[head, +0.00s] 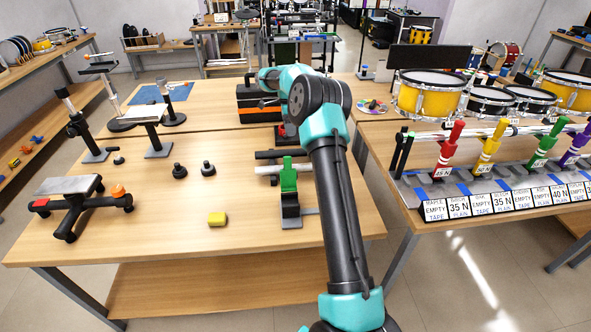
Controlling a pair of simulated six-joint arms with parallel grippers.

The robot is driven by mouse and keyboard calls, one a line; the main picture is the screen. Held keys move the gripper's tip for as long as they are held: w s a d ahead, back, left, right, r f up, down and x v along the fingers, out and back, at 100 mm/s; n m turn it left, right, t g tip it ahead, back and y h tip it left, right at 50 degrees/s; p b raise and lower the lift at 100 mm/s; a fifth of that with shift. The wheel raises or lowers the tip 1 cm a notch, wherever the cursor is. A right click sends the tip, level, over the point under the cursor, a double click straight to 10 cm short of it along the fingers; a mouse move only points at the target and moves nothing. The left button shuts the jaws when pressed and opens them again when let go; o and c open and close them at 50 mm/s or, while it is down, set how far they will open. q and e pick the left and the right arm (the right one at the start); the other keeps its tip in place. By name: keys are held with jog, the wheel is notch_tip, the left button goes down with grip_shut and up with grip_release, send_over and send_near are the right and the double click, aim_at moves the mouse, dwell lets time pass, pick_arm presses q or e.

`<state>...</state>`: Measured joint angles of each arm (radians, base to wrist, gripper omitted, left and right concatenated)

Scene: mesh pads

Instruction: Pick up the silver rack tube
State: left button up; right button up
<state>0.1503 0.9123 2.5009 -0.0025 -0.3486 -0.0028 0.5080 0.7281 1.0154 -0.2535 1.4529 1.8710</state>
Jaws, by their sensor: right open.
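A short silver tube (267,169) lies level at the left side of a green upright clamp (289,176) on the near table; I take it for the silver rack tube. A black bar lies just behind it. My right arm rises from the bottom edge and bends left at the top. My right gripper (268,103) is small, dark and partly lost against a black and orange case. It is open, beyond the clamp and apart from the silver tube. My left gripper is not in view.
A right-hand table carries drums and a rack with coloured handles (447,147) and label cards. The near table's front middle is mostly clear.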

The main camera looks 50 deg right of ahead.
jog(key=x, duration=1.1)
jog(key=shift+f, duration=0.2)
jog(key=shift+x, duration=2.6)
jog(key=shift+w, duration=0.15)
jog(key=c, duration=1.2)
jog(key=shift+r, duration=0.1)
jog(key=v, duration=0.3)
jog(key=s+a+v, duration=0.1)
jog(key=v, duration=0.5)
jog(key=shift+s+a+r, duration=0.2)
jog(key=shift+s+r, duration=0.1)
jog(key=shift+r, duration=0.25)
